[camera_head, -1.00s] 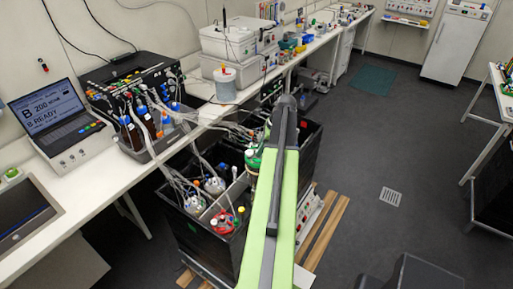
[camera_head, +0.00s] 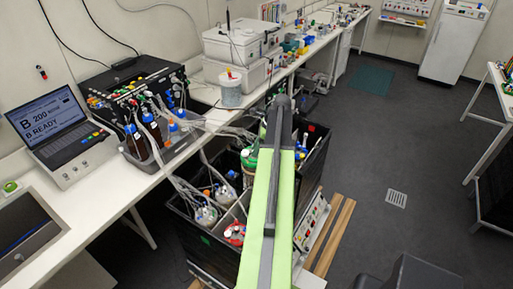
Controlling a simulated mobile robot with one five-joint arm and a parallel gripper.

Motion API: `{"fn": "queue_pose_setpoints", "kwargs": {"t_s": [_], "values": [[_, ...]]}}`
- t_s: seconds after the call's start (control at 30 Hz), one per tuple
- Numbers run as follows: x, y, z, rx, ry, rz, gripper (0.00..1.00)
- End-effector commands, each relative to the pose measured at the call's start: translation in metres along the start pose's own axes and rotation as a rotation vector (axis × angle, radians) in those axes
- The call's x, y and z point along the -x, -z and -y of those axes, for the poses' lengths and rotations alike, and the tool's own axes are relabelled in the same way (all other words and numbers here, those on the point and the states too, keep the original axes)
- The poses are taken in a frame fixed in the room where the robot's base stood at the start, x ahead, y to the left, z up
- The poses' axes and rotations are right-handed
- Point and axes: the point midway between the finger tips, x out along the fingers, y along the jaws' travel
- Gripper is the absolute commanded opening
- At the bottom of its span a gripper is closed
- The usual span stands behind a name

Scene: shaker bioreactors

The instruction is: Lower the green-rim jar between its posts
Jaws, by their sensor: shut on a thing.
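The green-rim jar (camera_head: 249,160) shows just left of my arm, over the back part of the black shaker box (camera_head: 197,240). Its right side is hidden behind my pale green arm. I cannot tell its height above the box floor or where its posts are. My gripper is hidden behind my arm, so its hold on the jar does not show. A red-rim jar (camera_head: 234,236) stands in the front part of the box. A jar with white and blue caps (camera_head: 206,214) stands left of it, beyond a pale divider (camera_head: 232,212).
Several tubes run from the bottle rack (camera_head: 160,150) on the bench (camera_head: 115,190) down into the box. A laptop (camera_head: 55,125) and white lidded boxes (camera_head: 236,45) stand on the bench. Wooden slats (camera_head: 335,238) lie right of the box.

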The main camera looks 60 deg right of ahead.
Motion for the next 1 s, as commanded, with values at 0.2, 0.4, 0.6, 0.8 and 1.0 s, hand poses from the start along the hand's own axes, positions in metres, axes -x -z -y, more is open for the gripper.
{"fn": "queue_pose_setpoints", "kwargs": {"t_s": [0.2,0.4,0.6,0.8,1.0], "values": [[-0.014,0.001,0.000,0.006,-0.002,0.001,0.00],[-0.036,0.007,-0.001,0.010,-0.004,0.001,0.00],[-0.058,0.015,-0.001,0.011,-0.005,0.001,0.00],[-0.080,0.024,-0.001,0.011,-0.005,0.001,0.00],[-0.101,0.032,-0.001,0.011,-0.005,0.001,0.00]]}}
